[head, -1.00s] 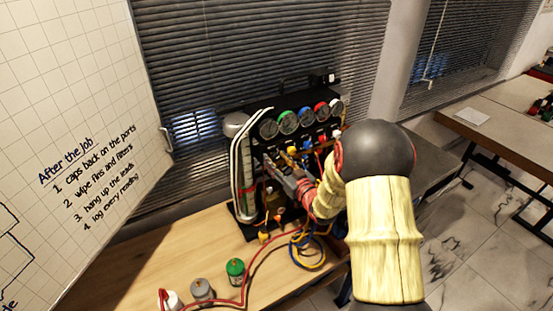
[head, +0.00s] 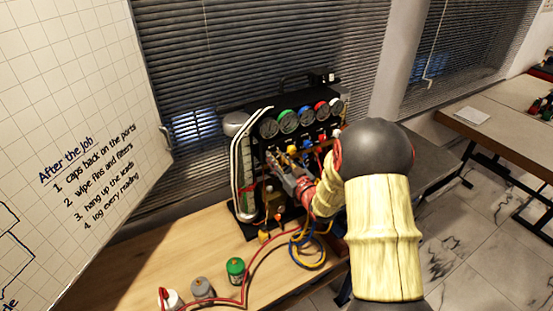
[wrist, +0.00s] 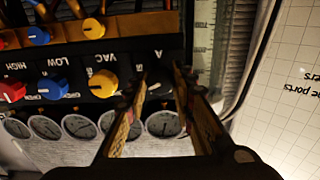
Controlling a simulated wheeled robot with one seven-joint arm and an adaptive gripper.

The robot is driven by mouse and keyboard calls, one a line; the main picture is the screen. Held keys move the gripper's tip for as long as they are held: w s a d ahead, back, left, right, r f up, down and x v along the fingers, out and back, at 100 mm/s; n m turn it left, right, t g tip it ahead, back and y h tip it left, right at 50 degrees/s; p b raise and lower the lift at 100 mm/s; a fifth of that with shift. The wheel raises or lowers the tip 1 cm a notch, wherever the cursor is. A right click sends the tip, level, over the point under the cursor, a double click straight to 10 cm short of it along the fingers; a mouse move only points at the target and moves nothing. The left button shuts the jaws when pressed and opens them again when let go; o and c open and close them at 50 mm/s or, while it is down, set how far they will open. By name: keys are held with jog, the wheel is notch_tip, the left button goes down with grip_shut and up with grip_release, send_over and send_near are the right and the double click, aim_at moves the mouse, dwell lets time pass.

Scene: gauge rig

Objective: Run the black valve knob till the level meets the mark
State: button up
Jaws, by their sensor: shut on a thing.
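The black valve knob (wrist: 158,88) is in the wrist view, beside a letter A on the black panel. My gripper (wrist: 160,76) has one finger on each side of it and is shut on it; the fingers partly cover it. In the head view my gripper (head: 277,162) is at the left part of the rig, and the knob is hidden behind it. The upright level tube (head: 243,175) stands left of the gripper. Part of a scale strip (wrist: 203,38) shows in the wrist view. The level and the mark are too small to make out.
Yellow (wrist: 103,83), blue (wrist: 50,88) and red (wrist: 12,91) knobs line the panel beside my gripper. Several gauges (head: 287,121) sit above. Hoses (head: 308,250) and a green canister (head: 235,270) are on the bench (head: 130,265). A whiteboard (head: 70,100) stands left.

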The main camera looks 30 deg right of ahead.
grip_shut()
jog(key=m+b, duration=0.2)
jog(key=m, duration=0.3)
jog(key=o, duration=1)
grip_release()
jog(key=shift+c, duration=0.2)
jog(key=shift+o, duration=0.5)
jog(key=s, duration=1.2)
jog(key=shift+d, duration=0.25)
